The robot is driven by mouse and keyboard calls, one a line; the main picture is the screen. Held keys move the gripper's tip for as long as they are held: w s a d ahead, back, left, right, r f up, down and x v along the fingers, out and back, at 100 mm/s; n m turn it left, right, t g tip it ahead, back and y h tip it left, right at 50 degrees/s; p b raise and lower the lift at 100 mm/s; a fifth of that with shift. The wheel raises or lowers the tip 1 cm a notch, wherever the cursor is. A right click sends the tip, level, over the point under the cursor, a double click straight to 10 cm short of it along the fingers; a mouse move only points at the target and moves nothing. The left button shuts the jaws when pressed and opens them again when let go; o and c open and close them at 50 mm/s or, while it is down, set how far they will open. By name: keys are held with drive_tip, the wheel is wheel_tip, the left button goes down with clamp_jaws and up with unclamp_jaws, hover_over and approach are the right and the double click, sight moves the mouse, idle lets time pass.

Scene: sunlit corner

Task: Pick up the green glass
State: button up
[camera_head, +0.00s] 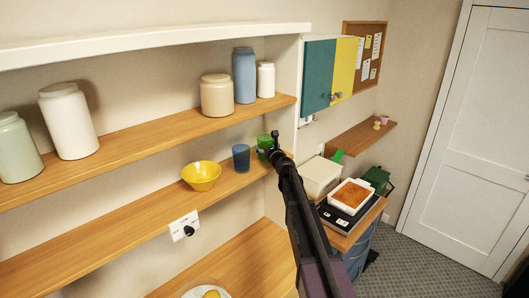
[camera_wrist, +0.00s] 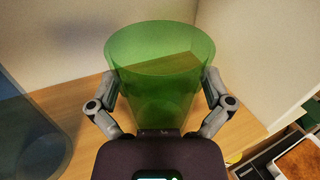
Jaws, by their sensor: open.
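The green glass (camera_wrist: 158,75) stands upright on the lower wooden shelf. In the wrist view it sits between the two fingers of my gripper (camera_wrist: 160,105), one finger on each side. The fingers are open; whether either one touches the glass I cannot tell. In the head view the green glass (camera_head: 264,143) is at the right end of the shelf, partly hidden behind my gripper (camera_head: 275,150).
A blue glass (camera_head: 241,157) stands just left of the green glass, and a yellow bowl (camera_head: 201,176) is further left. The shelf's side panel (camera_head: 292,110) is close on the right. The upper shelf (camera_head: 150,137) with several jars is above.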

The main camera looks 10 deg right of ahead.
drive_tip(key=c, duration=1)
drive_tip(key=shift+o, duration=0.2)
drive_tip(key=shift+r, duration=0.15)
drive_tip(key=shift+s+d+r+p, duration=0.1)
drive_tip(key=shift+s+r+p, duration=0.1)
drive_tip(key=shift+r+p, duration=0.3)
wheel_tip(320, 180, up, 6)
drive_tip(key=p, duration=0.6)
drive_tip(key=s+d, duration=1.1)
drive_tip(key=s, duration=0.4)
drive_tip(key=shift+s+d, duration=0.25)
drive_tip(key=shift+s, duration=0.15)
drive_tip(key=shift+f, duration=0.15)
